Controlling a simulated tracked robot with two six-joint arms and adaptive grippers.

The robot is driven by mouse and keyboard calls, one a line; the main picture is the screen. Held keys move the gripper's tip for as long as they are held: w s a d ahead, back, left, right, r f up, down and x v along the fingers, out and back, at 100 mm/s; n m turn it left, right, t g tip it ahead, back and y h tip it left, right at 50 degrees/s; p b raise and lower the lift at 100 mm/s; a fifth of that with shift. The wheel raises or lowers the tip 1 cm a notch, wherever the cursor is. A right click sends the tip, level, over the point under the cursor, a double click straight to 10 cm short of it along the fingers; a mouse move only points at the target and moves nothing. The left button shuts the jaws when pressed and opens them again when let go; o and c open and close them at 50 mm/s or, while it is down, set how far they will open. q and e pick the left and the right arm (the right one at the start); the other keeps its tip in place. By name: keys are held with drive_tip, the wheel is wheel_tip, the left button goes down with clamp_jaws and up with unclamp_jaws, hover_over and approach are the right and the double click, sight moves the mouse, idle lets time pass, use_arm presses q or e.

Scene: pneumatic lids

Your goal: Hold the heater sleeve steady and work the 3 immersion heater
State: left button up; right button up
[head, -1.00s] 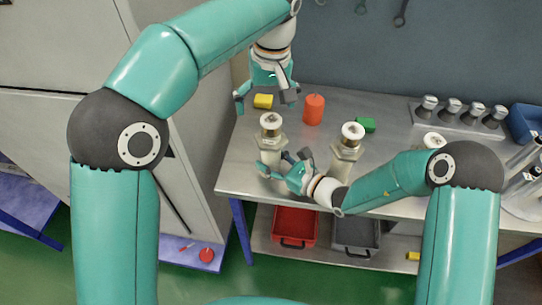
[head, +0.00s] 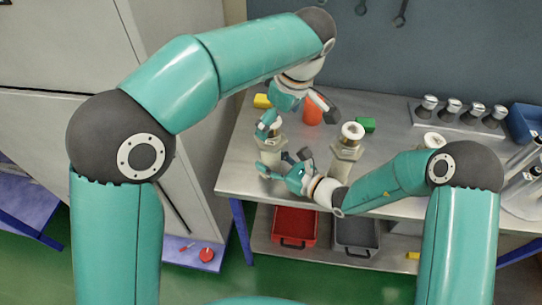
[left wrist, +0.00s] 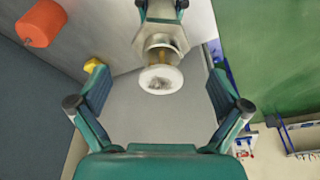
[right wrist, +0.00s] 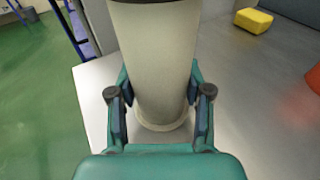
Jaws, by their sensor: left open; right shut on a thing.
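The nearest-left sleeve (head: 268,154) is a pale upright cylinder on the bench; it fills the right wrist view (right wrist: 155,65). My right gripper (head: 281,162) is shut around its lower body, one finger on each side. A heater with a white round top (left wrist: 160,80) sits in its hex collar (left wrist: 167,38). My left gripper (head: 298,122) is open above this heater; in the left wrist view the heater top shows between its spread fingers (left wrist: 159,90), touching neither. A second sleeve (head: 346,160) with a white-topped heater (head: 352,131) stands to the right. A third white-topped one (head: 432,140) is partly hidden by my right arm.
An orange cylinder (head: 313,112), a yellow block (head: 262,101) and a green block (head: 365,124) lie behind the sleeves. A rack of several metal-topped pieces (head: 460,113) and a blue bin (head: 525,122) stand at the right. Red (head: 296,240) and grey (head: 357,248) trays sit below.

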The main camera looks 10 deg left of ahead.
sight(273, 132)
use_arm(q)
drive_tip(key=shift+x, duration=2.6)
drive_tip(key=shift+s+f, duration=0.1)
drive_tip(key=c, duration=1.7)
